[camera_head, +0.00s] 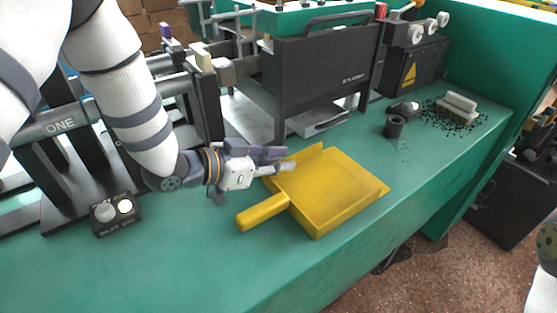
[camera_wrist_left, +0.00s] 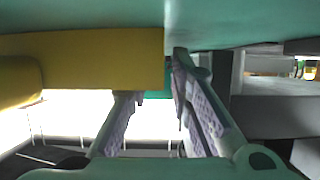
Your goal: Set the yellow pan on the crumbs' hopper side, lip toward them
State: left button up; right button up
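The yellow pan (camera_head: 328,192) lies flat on the green bench, its handle (camera_head: 262,212) pointing to the lower left. My left gripper (camera_head: 288,160) is at the pan's far left wall, fingers apart. In the left wrist view the fingers (camera_wrist_left: 155,105) are open and the pan's yellow wall (camera_wrist_left: 95,58) ends near the gap between them; I cannot tell whether they touch it. Dark crumbs (camera_head: 440,126) lie around a white-topped brush (camera_head: 457,108) at the far right, with a few specks by a small black cup (camera_head: 394,127). My right gripper is out of view.
A large black box (camera_head: 325,70) on legs stands behind the pan. A black unit with a yellow warning triangle (camera_head: 410,72) is right of it. A small two-button box (camera_head: 116,213) sits at left. Bare bench lies between the pan and the crumbs.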

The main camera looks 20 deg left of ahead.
pick_arm(q)
jog(key=shift+s+a+r, duration=0.1)
jog(key=shift+r, duration=0.25)
jog(key=p+v, duration=0.2)
jog(key=v, duration=0.9)
jog(key=shift+r, duration=0.1)
jog(key=shift+s+a, duration=0.2)
jog(key=shift+s, duration=0.1)
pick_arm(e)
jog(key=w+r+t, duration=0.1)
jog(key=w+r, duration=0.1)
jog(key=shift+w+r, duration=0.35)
pick_arm(q)
jog(key=shift+f, duration=0.2)
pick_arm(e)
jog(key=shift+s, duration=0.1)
